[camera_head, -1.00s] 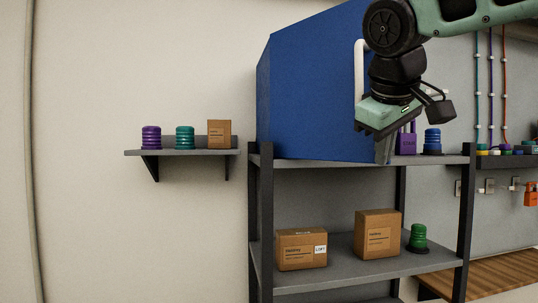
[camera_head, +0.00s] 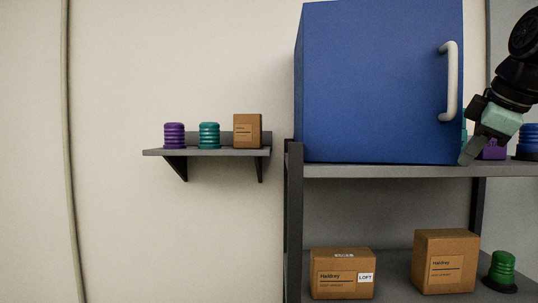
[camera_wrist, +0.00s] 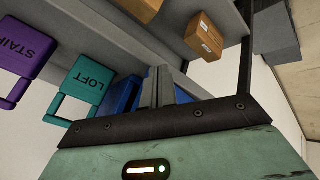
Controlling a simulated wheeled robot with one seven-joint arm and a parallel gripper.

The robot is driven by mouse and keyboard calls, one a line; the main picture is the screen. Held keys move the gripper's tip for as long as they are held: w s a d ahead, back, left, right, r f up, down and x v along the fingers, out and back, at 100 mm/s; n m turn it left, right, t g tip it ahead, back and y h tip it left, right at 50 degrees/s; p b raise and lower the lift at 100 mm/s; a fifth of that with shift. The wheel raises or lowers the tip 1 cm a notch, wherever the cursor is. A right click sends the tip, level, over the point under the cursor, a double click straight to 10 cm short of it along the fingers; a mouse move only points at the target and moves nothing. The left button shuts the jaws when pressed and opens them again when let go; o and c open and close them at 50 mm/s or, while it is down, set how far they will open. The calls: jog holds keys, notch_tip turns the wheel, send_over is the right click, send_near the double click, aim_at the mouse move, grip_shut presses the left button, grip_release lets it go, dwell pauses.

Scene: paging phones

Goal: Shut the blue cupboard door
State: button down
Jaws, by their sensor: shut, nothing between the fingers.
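The blue cupboard door (camera_head: 380,85) fills the upper right of the head view, its broad face towards the camera. A white upright handle (camera_head: 451,82) sits near its right edge. The door looks nearly square to the camera; no gap shows along its right edge, but I cannot tell if it is fully shut. My gripper (camera_head: 467,157) is shut and empty, pointing down at the door's lower right corner; I cannot tell if it touches. Its fingers (camera_wrist: 166,86) also show in the wrist view, in front of a partly hidden blue surface.
The cupboard stands on a grey shelf rack (camera_head: 390,171). Boxes (camera_head: 342,273) and a green ribbed object (camera_head: 502,271) are on the lower shelf. A small wall shelf (camera_head: 210,152) is at left. Purple (camera_wrist: 22,68) and teal (camera_wrist: 85,87) padlock-shaped objects show in the wrist view.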

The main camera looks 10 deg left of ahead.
jog(key=shift+w, duration=1.1)
